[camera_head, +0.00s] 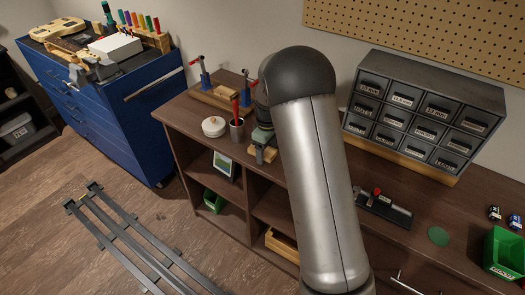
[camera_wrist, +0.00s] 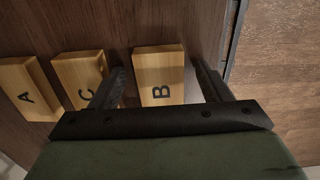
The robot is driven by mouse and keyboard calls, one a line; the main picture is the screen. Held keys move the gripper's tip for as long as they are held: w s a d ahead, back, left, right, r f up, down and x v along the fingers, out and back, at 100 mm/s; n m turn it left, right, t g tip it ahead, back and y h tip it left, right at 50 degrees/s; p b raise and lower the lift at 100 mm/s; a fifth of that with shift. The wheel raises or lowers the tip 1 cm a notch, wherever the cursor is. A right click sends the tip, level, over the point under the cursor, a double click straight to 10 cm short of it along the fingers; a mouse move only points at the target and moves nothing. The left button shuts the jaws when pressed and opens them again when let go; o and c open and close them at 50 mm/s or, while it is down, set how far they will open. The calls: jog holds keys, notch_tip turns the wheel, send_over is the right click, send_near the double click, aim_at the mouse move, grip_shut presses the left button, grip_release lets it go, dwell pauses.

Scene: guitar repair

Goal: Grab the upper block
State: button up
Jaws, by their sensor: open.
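Three flat wooden blocks lettered A (camera_wrist: 28,90), C (camera_wrist: 78,72) and B (camera_wrist: 160,68) lie in a row across the wrist view. My gripper (camera_wrist: 159,72) is open, with one dark finger on each side of the B block. The left finger is between C and B. I cannot tell whether either finger touches B. In the head view, my gripper is low over the bench behind my arm, with pale wood (camera_head: 262,155) just below it; letters are not readable there.
The dark wooden bench (camera_wrist: 120,22) carries the blocks, and its edge (camera_wrist: 236,40) is to their right in the wrist view. A drawer cabinet (camera_head: 415,112) stands to the right.

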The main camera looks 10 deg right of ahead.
jog(key=c, duration=1.1)
jog(key=shift+r, duration=0.15)
